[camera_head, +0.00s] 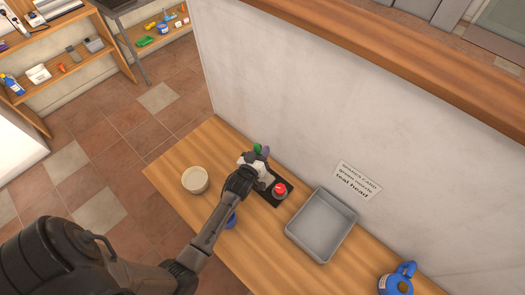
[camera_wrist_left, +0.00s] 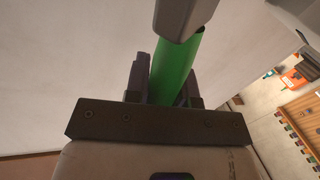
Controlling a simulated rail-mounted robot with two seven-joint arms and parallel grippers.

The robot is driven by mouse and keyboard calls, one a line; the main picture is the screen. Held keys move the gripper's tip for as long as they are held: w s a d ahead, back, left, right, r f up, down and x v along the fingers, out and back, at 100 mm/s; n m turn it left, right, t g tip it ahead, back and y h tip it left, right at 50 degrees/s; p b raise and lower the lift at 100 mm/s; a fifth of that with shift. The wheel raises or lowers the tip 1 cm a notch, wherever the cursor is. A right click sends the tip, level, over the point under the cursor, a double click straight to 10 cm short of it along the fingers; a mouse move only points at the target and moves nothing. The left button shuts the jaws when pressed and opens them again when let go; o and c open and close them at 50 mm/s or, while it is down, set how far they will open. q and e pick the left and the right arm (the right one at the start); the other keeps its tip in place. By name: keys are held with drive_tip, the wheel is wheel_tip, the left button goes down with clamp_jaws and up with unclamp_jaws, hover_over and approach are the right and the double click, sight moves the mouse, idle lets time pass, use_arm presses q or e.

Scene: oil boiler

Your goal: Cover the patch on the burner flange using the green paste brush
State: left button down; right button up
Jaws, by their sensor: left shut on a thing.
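My left gripper (camera_head: 260,154) is over the wooden table, close to the wall. It is shut on a green cylindrical thing (camera_head: 257,148), which looks like the green paste brush's handle. In the left wrist view the green handle (camera_wrist_left: 178,66) runs up between the fingers, and a grey part covers its upper end. The brush's bristles are hidden. I cannot make out a burner flange or a patch in either view. My right gripper is out of view.
On the table are a black plate (camera_head: 266,198) with a red-topped item (camera_head: 280,189), a grey tray (camera_head: 317,212), a beige bowl (camera_head: 195,180) and a blue jug (camera_head: 398,282). A card (camera_head: 358,180) is on the wall. Shelves (camera_head: 75,60) stand at the back left.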

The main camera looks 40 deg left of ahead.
use_arm(q)
drive_tip(key=shift+d, duration=1.1)
drive_tip(key=shift+a, duration=0.1)
drive_tip(key=shift+a+p, duration=0.35)
drive_tip(key=shift+a, duration=0.1)
